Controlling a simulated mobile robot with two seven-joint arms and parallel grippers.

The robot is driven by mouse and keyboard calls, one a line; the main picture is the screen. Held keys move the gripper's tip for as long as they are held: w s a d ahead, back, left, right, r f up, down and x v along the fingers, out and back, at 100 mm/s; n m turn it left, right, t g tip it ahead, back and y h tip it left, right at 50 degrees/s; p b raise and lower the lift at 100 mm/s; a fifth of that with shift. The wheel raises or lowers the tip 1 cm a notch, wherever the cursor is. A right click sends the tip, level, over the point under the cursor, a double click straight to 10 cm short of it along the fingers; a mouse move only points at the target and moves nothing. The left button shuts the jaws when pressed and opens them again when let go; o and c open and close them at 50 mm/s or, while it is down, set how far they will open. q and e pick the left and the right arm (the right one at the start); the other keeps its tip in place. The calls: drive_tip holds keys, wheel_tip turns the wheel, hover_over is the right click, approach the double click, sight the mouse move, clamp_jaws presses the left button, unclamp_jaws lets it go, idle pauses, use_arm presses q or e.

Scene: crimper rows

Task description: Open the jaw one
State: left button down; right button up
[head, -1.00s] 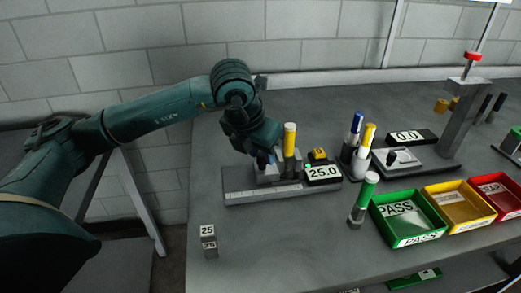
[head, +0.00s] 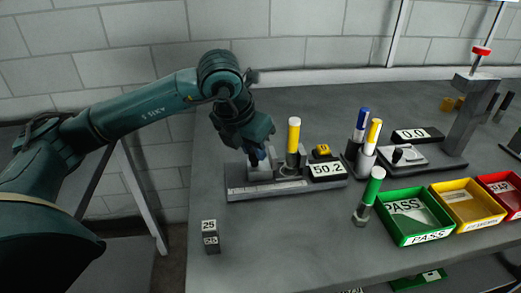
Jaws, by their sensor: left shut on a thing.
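The measuring fixture is a long grey bar (head: 236,194) with a scale, lying on the bench. A small grey sliding jaw (head: 262,173) stands on its left part. A display (head: 327,169) at the fixture's right end reads 50.2. My left gripper (head: 258,156) points down over the sliding jaw and is shut on a blue part at its top. The fingers hide most of that part. My right gripper is not in view.
A small block (head: 209,237) with number labels stands front left. A green-topped plug (head: 370,196) stands beside the green PASS tray (head: 397,225); yellow (head: 446,212) and red (head: 493,182) trays follow. A second display (head: 411,136) reads 0.0.

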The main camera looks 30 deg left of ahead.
use_arm(q)
drive_tip(key=c, duration=1.5)
unclamp_jaws()
drive_tip(key=v, duration=1.3)
drive_tip(key=shift+r, duration=0.1)
